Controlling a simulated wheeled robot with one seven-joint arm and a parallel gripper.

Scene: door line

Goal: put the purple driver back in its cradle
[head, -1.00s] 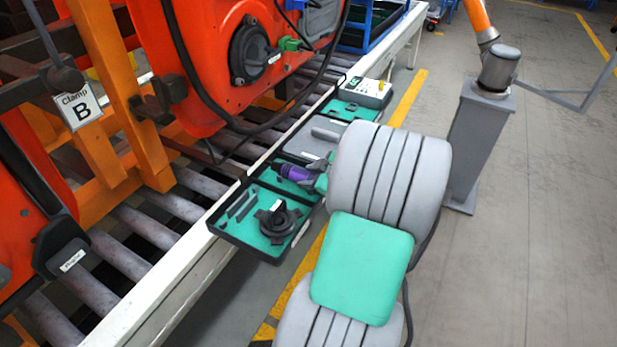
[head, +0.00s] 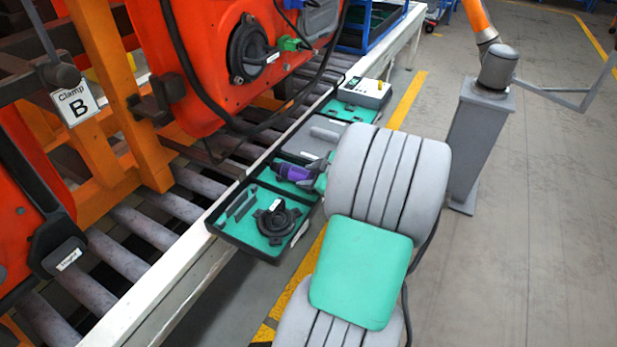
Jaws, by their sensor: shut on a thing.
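The purple driver (head: 294,172) shows in the head view over the far part of a black-edged tray with a green lining (head: 222,225). It lies roughly level, its dark end pointing left. My gripper (head: 318,172) is at the driver's right end and is shut on it. My own grey arm hides most of the gripper and the right side of the tray. I cannot tell whether the driver touches the lining. A round black piece (head: 278,218) sits in the near part of the tray, beside narrow dark slots in the lining. I cannot tell which recess is the cradle.
A grey tray (head: 308,139) and a green tray with a pale device (head: 365,90) stand farther along the white rail (head: 180,273). Orange machinery (head: 205,60) with a hanging black cable rises at left. A grey post (head: 480,145) stands right; floor beyond is open.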

